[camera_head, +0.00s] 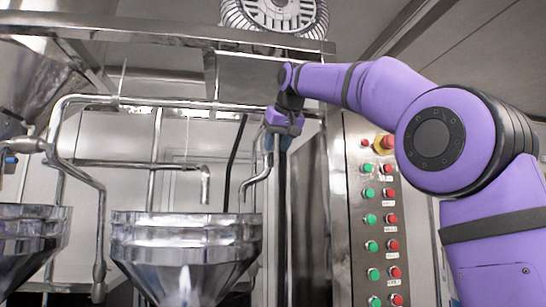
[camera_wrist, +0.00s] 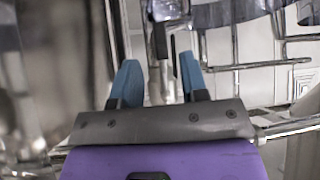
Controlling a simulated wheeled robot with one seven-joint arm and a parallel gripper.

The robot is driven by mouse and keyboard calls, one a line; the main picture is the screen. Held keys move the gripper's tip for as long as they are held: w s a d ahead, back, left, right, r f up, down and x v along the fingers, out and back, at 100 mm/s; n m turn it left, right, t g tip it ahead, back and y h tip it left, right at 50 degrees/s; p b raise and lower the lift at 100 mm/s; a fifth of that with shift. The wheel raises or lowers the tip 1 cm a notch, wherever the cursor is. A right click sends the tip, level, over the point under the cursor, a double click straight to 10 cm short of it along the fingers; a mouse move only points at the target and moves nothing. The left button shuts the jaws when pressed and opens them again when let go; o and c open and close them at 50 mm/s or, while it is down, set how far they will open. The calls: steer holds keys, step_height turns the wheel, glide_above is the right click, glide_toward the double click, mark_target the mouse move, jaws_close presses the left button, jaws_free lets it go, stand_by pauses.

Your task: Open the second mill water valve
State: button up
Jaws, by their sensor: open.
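My gripper (camera_head: 277,142) is open, its two blue fingers pointing down beside the upper end of a curved metal water pipe (camera_head: 262,165), right of the second steel hopper (camera_head: 185,228). In the wrist view my gripper (camera_wrist: 158,62) shows its two blue fingers apart. A dark narrow upright part (camera_wrist: 159,40) shows in the gap between them; I cannot tell whether it is the valve handle or whether a finger touches it. I cannot clearly make out the second mill's water valve in the head view; my gripper may cover it.
A control panel (camera_head: 380,235) with green and red buttons stands right of my gripper. A horizontal steel pipe (camera_head: 190,103) runs behind and left. Another hopper (camera_head: 33,235) and a valve-like fitting (camera_head: 25,145) are at far left. A steel beam (camera_head: 180,38) crosses above.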

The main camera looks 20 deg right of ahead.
steer(key=v, duration=0.5)
steer(key=shift+s+r, duration=0.1)
stand_by(0.4)
steer(key=s+f+g, duration=0.1)
steer(key=s+f, duration=0.9)
steer(key=f, duration=0.5)
steer(key=s+f+g, duration=0.1)
steer(key=s+f, duration=0.9)
steer(key=f, duration=0.5)
steer(key=s+f+g, duration=0.1)
steer(key=s+f, duration=0.9)
steer(key=f, duration=0.5)
steer(key=shift+s+d+f+g, duration=0.15)
steer(key=shift+s+d+g, duration=0.25)
